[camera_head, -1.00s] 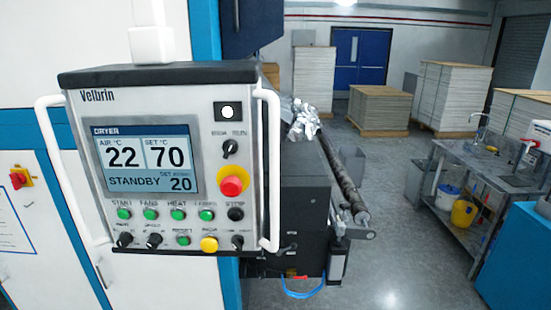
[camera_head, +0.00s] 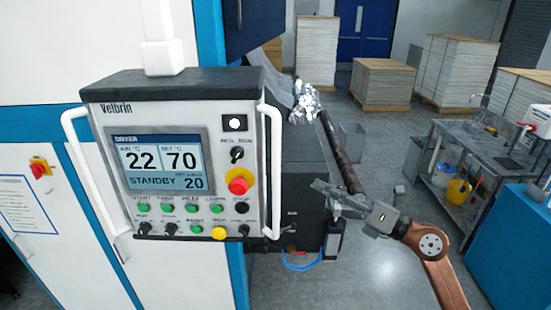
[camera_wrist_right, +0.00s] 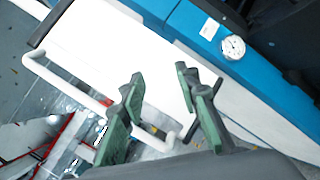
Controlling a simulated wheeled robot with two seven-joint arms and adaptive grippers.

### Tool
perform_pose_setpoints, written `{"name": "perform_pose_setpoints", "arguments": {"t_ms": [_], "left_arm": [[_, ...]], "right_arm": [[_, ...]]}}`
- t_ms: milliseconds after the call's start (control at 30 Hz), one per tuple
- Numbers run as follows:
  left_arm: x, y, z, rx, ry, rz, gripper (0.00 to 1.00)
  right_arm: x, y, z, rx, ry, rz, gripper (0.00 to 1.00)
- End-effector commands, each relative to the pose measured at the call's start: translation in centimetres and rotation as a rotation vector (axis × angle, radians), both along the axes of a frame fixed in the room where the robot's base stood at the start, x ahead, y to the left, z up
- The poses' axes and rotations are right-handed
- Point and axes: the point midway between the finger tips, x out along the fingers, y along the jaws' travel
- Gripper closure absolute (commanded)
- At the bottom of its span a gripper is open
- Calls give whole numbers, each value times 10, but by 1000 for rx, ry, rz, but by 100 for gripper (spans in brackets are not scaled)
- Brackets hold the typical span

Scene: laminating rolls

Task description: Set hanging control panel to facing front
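The hanging control panel (camera_head: 185,112) is a light grey box with a black top, hung from a white post (camera_head: 163,58). Its screen and buttons face me, slightly turned. It has a white left handle (camera_head: 82,170) and a white right handle (camera_head: 274,170). My right gripper (camera_head: 325,193) is to the right of the right handle, apart from it in the head view. In the right wrist view, its green-padded fingers (camera_wrist_right: 162,105) are spread with nothing gripped. A white handle bar (camera_wrist_right: 75,87) passes beyond the fingertips there. My left gripper is not in view.
A dark machine with a long roller (camera_head: 338,150) and foil (camera_head: 306,100) stands behind my right gripper. A white and blue cabinet (camera_head: 60,80) is behind the panel. A steel sink bench (camera_head: 480,150) and pallet stacks (camera_head: 383,82) are at right. The floor between is clear.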

Motion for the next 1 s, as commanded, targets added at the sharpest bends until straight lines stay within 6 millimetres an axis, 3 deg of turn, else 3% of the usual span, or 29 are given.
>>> {"name": "perform_pose_setpoints", "arguments": {"t_ms": [33, 100, 200, 300, 467, 800, 1000], "left_arm": [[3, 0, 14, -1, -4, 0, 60], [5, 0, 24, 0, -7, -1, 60], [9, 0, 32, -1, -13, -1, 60], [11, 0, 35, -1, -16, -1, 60], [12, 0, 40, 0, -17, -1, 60], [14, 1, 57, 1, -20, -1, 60], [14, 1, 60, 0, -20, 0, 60]], "right_arm": [[-35, 20, 44, -127, -134, 8, 70], [-71, 40, 74, -287, -287, -6, 70], [-101, 54, 95, -442, -434, -45, 70], [-115, 59, 103, -522, -512, -77, 70], [-112, 71, 106, -550, -540, -89, 70], [-83, 113, 107, -545, -538, -88, 70], [-76, 124, 105, -546, -537, -89, 70]]}}
